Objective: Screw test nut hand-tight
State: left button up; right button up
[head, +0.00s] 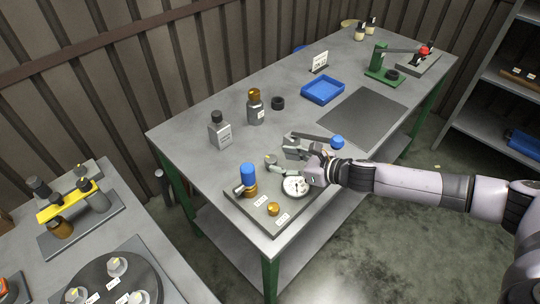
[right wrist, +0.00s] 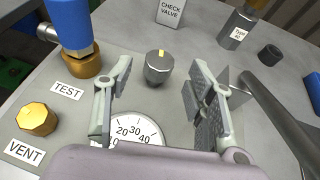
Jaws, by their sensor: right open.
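The brass test nut (head: 250,191) sits at the base of a blue cylindrical part (head: 248,173) on the test panel (head: 238,207). In the right wrist view the nut (right wrist: 82,63) is beside the TEST label, left of my right gripper (right wrist: 162,88). How far it is threaded cannot be told. My right gripper (head: 280,156) is open and empty over the panel. My left gripper is not in view.
A round gauge (right wrist: 138,128) and a brass VENT fitting (right wrist: 37,118) share the panel. A grey lever with a blue knob (head: 337,142) lies close to my right gripper.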

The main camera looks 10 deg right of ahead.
aim_at(272, 159)
jog(key=x, duration=0.5)
jog(key=shift+w+a+f, duration=0.1)
jog(key=shift+w+a, duration=0.05)
jog(key=shift+w, duration=0.1)
jog(key=shift+c, duration=0.4)
jog(key=c, duration=1.1)
